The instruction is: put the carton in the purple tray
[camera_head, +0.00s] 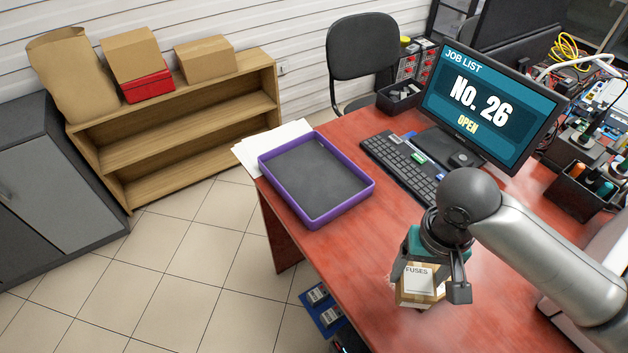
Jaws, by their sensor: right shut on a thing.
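The carton (417,284) is a small tan box with a white label reading "FUSES". My right gripper (430,287) is shut on it, near the front edge of the red desk. I cannot tell whether the carton touches the desk or hangs just above it. The purple tray (316,218) lies flat on the desk's far left part, with a dark grey floor and nothing in it. The carton is to the right of the tray and nearer to me, apart from it. My left gripper is not in view.
A black keyboard (402,166) and a monitor (487,105) stand right of the tray. White papers (262,146) lie behind the tray at the desk's edge. A dark pen holder (578,193) is at the right. The red desk (352,263) is bare between tray and carton.

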